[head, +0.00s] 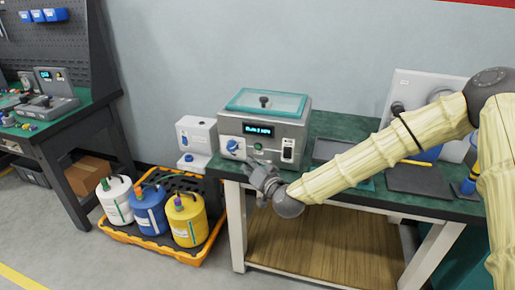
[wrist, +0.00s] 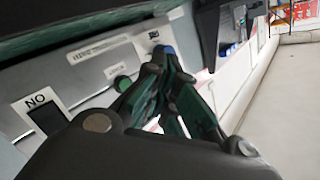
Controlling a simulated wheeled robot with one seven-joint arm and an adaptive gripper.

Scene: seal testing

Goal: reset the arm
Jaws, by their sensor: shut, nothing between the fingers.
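My arm (head: 370,155), in a pale ribbed cover, reaches from the right across the bench in the head view. My gripper (head: 258,172) is in front of the lower front panel of a grey test machine (head: 228,128). In the wrist view the fingers (wrist: 162,58) are shut with nothing between them. Their tips overlap the blue knob (wrist: 168,50) on the panel; I cannot tell whether they touch it. A green button (wrist: 122,84) and a dark switch under a "NO" label (wrist: 46,118) are on the same panel. The knob also shows in the head view (head: 232,146).
The machine has a teal lid (head: 262,101) and a lit display. It stands on a green-topped bench (head: 325,125) with a dark tray (head: 330,150) to its right. A small white unit (head: 197,135) is left. Several jugs stand in an orange-edged spill tray (head: 122,234) on the floor.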

